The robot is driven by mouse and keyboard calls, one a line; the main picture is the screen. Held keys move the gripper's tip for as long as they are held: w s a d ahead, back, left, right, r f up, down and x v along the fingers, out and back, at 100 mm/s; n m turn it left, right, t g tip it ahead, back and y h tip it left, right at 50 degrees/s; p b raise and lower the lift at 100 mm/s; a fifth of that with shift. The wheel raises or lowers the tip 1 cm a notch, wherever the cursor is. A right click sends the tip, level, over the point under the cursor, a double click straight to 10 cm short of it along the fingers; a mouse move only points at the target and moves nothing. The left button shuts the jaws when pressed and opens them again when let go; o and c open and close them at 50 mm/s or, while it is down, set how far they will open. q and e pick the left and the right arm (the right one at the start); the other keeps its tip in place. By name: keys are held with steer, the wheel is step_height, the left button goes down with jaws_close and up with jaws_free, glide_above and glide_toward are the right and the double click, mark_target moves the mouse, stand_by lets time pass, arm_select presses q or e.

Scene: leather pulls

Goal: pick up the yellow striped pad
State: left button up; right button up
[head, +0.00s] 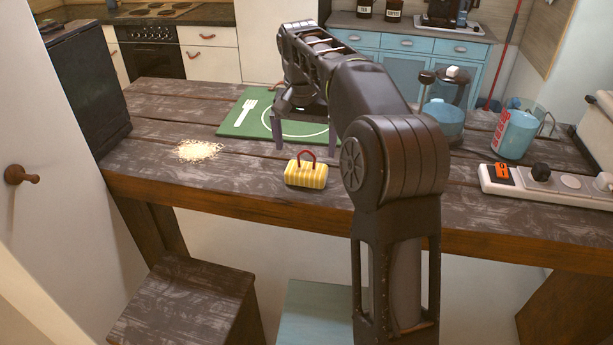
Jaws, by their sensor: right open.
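The yellow striped pad (306,175) lies on the dark wooden table (240,200) near its front edge, in the middle of the head view. It has a red loop handle (307,155) standing up on top. My right gripper (300,135) is open and empty, above the table just behind the pad, over the green mat. Its fingers point down and are apart from the pad. My right arm hides part of the table and mat to the right. My left gripper is not in view.
A green placemat (228,129) with a fork print lies behind the pad. Pale crumbs (199,150) are to the left. A stool (185,305) stands in front.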

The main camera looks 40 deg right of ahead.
mark_target(307, 152)
steer(key=shift+f, duration=0.25)
steer(key=shift+d+f, duration=0.1)
steer(key=shift+f, duration=0.05)
steer(key=f, duration=0.3)
steer(key=d+f+p, duration=0.1)
steer(key=shift+w+f, duration=0.35)
steer(key=shift+f, duration=0.05)
steer(key=c, duration=1.1)
steer(key=shift+r, duration=0.15)
